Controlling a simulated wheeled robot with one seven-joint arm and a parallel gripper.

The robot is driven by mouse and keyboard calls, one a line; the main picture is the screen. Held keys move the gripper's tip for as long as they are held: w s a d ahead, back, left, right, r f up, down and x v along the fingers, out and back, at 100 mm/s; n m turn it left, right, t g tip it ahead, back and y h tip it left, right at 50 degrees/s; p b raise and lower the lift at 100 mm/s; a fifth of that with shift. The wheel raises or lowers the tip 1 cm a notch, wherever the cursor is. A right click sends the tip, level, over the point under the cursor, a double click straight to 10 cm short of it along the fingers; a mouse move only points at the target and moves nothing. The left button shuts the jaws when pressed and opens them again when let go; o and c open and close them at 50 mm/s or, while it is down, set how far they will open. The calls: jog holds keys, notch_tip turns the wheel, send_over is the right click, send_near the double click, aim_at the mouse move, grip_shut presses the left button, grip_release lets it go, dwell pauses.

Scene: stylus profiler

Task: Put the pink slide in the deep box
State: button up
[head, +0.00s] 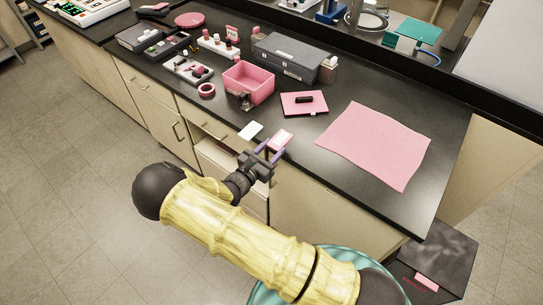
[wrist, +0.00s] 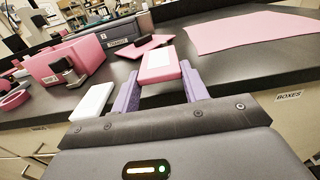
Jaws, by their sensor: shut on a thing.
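The pink slide (head: 281,139), a flat pink piece with a pale top label, is between the two purple fingers of my gripper (head: 268,149) at the counter's front edge. In the wrist view the slide (wrist: 160,65) sits between the fingertips, and my gripper (wrist: 158,82) is shut on it. I cannot tell whether it still touches the counter. The deep box (head: 239,87) is a pink open-topped box further back and left, apart from my gripper. It also shows at the left of the wrist view (wrist: 84,52).
A white slide (head: 250,130) lies just left of my gripper. A small dark-and-metal item (head: 244,100) stands before the deep box. A pink ring (head: 207,90), a pink pad with a black piece (head: 313,108), a grey case (head: 290,62) and a pink sheet (head: 375,145) lie around.

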notch_tip(320, 180, down, 4)
jog(key=shift+d+f+p, duration=0.1)
jog(key=shift+d+p, duration=0.05)
jog(key=shift+p, duration=0.25)
jog(key=o, duration=1.4)
jog(key=b+v, duration=0.5)
jog(key=v, duration=1.2)
jog(key=shift+s+a+f+b, duration=0.15)
jog(key=shift+a+b, duration=0.15)
jog(key=shift+b, duration=0.1)
